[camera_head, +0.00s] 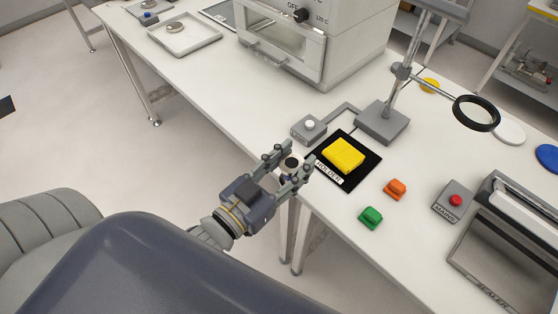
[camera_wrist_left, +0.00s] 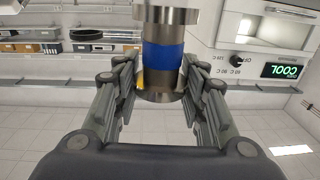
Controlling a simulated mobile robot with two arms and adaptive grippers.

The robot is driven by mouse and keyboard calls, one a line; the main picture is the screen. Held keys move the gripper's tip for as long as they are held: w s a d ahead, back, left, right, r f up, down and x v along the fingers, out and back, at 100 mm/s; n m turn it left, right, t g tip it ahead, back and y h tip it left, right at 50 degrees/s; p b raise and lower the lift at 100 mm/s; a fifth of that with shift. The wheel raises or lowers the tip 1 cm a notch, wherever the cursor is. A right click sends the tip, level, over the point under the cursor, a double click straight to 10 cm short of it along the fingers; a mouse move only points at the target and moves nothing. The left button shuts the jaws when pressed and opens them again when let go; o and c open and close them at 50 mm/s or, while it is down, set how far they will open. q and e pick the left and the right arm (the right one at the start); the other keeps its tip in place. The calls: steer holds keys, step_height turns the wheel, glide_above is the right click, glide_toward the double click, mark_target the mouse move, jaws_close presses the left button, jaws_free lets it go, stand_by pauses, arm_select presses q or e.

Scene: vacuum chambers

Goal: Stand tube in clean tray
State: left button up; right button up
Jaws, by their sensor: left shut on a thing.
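My left gripper (camera_head: 292,162) is shut on a metal tube (camera_wrist_left: 163,55) with a blue band around its middle and flanged ends. In the head view the tube (camera_head: 290,166) shows mostly as a dark round end between the fingers, just off the table's front edge. In the left wrist view it stands between the two fingers of my left gripper (camera_wrist_left: 162,75). A shallow grey tray (camera_head: 205,41) with a round metal piece lies at the far left of the table; a second tray (camera_head: 138,14) lies behind it. I cannot tell which is the clean one. My right gripper is out of view.
A black mat (camera_head: 323,157) marked HOLDER bears a yellow block (camera_head: 343,155), beside a white-button box (camera_head: 309,127) and a magnifier stand (camera_head: 382,122). Green (camera_head: 370,217) and orange (camera_head: 396,189) blocks lie nearby. An oven (camera_head: 300,50) stands behind. The table between oven and front edge is clear.

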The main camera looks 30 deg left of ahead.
arm_select(q)
steer(key=w+d+r+m+g+h, duration=0.2)
steer(key=w+d+m+g+h, duration=0.1)
steer(key=d+m+g+h, duration=0.1)
steer(key=w+d+r+m+g+h, duration=0.2)
steer(key=w+d+m+g+h, duration=0.1)
steer(key=d+m+g+h, duration=0.2)
steer(key=shift+d+m+h, duration=0.3)
steer(key=shift+d+h, duration=0.9)
steer(key=shift+d, duration=0.75)
steer(key=shift+m+g, duration=0.3)
steer(key=shift+g, duration=0.1)
steer(key=shift+s+a+f+m+g+h, duration=0.15)
steer(key=shift+a+m+g+h, duration=0.35)
steer(key=shift+g, duration=0.55)
steer(key=shift+s+a+r+m+g+h, duration=0.15)
steer(key=shift+a+m+g, duration=0.35)
steer(key=shift+m+g, duration=0.5)
steer(key=shift+s+a+f+m+g+h, duration=0.15)
steer(key=shift+a+m+g+h, duration=0.3)
steer(key=shift+g, duration=0.7)
